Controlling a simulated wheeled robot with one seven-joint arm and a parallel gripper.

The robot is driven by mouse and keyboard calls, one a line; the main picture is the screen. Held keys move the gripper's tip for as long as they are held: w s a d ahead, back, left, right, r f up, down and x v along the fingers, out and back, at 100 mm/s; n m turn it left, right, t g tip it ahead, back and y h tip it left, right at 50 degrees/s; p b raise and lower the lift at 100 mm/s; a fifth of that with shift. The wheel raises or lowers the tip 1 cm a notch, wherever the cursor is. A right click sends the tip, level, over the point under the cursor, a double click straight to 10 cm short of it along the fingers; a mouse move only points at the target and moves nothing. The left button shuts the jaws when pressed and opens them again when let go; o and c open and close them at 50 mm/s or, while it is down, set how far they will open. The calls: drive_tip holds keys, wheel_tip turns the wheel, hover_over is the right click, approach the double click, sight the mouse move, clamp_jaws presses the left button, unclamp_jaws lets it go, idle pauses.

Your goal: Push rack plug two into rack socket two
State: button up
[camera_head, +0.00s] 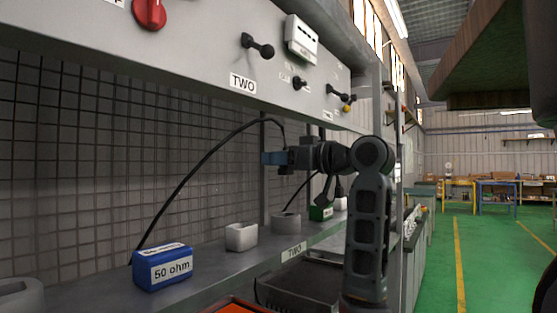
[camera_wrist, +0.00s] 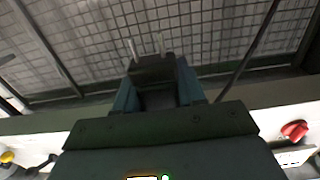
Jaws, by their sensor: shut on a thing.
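My gripper (camera_head: 271,158) is above the shelf in the head view, its blue fingers pointing left. In the wrist view my gripper (camera_wrist: 157,88) is shut on a dark plug (camera_wrist: 152,68) with two pale metal prongs pointing away from the wrist. The fingers largely hide the plug in the head view. A label TWO (camera_head: 294,250) is on the shelf edge, near a grey cup-shaped socket (camera_head: 286,224). The plug is well above that socket and apart from it. I cannot read a number on the plug.
A blue 50 ohm box (camera_head: 163,268) and a white cup-shaped socket (camera_head: 241,236) stand on the shelf. A black cable (camera_head: 200,168) arches from behind the box toward my gripper. The panel above carries another TWO label (camera_head: 243,83), black levers and a red knob (camera_head: 149,13).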

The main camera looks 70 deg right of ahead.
drive_tip(key=shift+f+b, duration=1.8)
drive_tip(key=shift+f, duration=1.1)
drive_tip(key=shift+f+b, duration=0.95)
drive_tip(key=shift+f, duration=1.2)
drive_tip(key=o, duration=1.1)
drive_tip(key=shift+o, duration=0.2)
drive_tip(key=v, duration=0.7)
drive_tip(key=shift+s+a+b, duration=0.15)
drive_tip(key=shift+s+b, duration=0.15)
drive_tip(key=shift+s, duration=0.05)
drive_tip(key=shift+s, duration=0.1)
